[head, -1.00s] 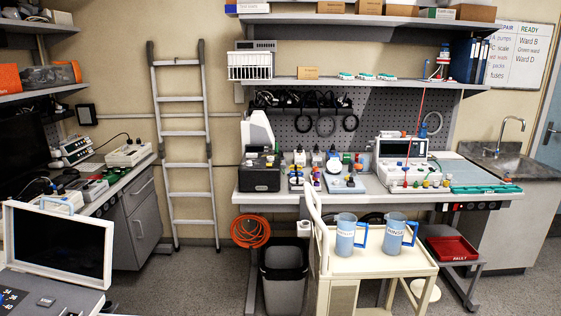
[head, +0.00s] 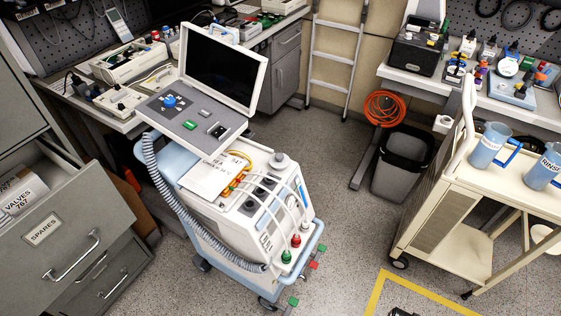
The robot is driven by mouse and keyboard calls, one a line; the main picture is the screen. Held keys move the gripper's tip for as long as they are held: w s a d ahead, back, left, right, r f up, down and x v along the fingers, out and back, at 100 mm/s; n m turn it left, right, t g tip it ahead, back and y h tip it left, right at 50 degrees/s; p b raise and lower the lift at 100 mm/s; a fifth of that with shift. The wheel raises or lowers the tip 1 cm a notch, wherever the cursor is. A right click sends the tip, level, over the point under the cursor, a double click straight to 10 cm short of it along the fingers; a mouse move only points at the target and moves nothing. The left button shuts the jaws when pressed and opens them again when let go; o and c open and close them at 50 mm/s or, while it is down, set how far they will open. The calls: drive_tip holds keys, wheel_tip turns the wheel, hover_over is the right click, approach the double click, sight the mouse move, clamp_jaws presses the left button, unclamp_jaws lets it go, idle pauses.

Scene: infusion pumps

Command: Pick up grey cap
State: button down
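A white and blue wheeled machine (head: 245,195) with a raised dark screen (head: 222,62) stands in the middle of the head view. A grey round cap-like piece (head: 281,160) sits on its top at the right rear corner. I cannot tell whether this is the grey cap of the task. Dark round fittings (head: 263,180) are on the same top. A green cap (head: 286,256) and a red cap (head: 296,240) are at the front ends of its pale tubes. My gripper is not in view.
A grey cabinet (head: 60,220) at left has an open drawer. A cream cart (head: 480,180) with two blue jugs stands at right. A dark bin (head: 403,160) and coiled orange hose (head: 386,108) are behind. Grey floor (head: 345,235) is clear between machine and cart.

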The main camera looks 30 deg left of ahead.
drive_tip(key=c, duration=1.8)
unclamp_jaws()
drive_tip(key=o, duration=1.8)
